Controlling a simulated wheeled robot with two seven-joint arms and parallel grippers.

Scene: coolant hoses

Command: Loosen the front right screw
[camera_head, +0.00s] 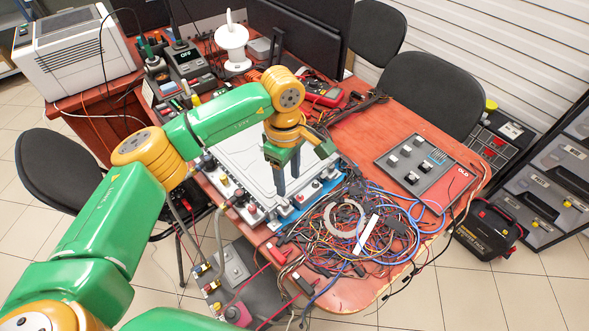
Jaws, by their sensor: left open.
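A white flat-topped unit (237,165) with a blue base lies on the red table, with small fittings along its edges. My left gripper (289,190) hangs over the right part of this unit with its dark fingers pointing down. It is open, and nothing shows between the fingers. I cannot tell whether the fingertips touch anything. The front right screw is too small to make out near the gripper. My right gripper is not in view.
A tangle of cables (345,235) covers the table's front right. A grey tray marked OLD (428,172) holds several small parts. Black chairs (432,90) surround the table.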

